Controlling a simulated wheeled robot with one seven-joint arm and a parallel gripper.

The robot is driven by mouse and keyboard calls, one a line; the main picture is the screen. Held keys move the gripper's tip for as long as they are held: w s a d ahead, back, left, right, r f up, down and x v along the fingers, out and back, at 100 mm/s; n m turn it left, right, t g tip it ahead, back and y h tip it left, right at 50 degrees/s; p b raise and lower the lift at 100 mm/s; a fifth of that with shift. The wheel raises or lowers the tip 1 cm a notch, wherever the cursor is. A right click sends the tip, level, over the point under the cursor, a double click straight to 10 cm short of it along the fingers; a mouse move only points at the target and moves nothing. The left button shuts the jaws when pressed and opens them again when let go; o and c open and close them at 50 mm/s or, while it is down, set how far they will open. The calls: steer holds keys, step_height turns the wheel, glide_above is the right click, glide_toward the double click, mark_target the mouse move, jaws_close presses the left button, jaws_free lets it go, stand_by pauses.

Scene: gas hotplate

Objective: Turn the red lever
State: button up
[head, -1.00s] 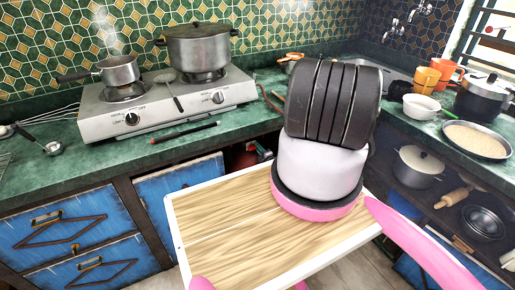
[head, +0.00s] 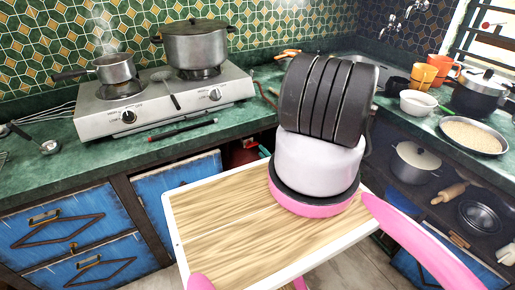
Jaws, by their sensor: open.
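I cannot make out a red lever. A dark red rounded object (head: 239,157) shows in the open gap under the counter, between the blue cabinet door and my arm. A small teal piece (head: 264,151) shows at its right. My arm hides the rest of that gap. The gas hotplate (head: 150,117) stands on the green counter above, with two black knobs on its front. My gripper is not in view; only thick links of my arm show in the middle, above my wooden-topped base.
A small saucepan (head: 114,69) and a large lidded pot (head: 195,46) stand on the hotplate. Blue cabinet fronts (head: 62,231) line the left. Cups, a white bowl (head: 418,103) and a pan of grain (head: 472,136) stand on the right counter, above open shelves.

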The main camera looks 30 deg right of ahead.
steer(key=shift+s, duration=1.65)
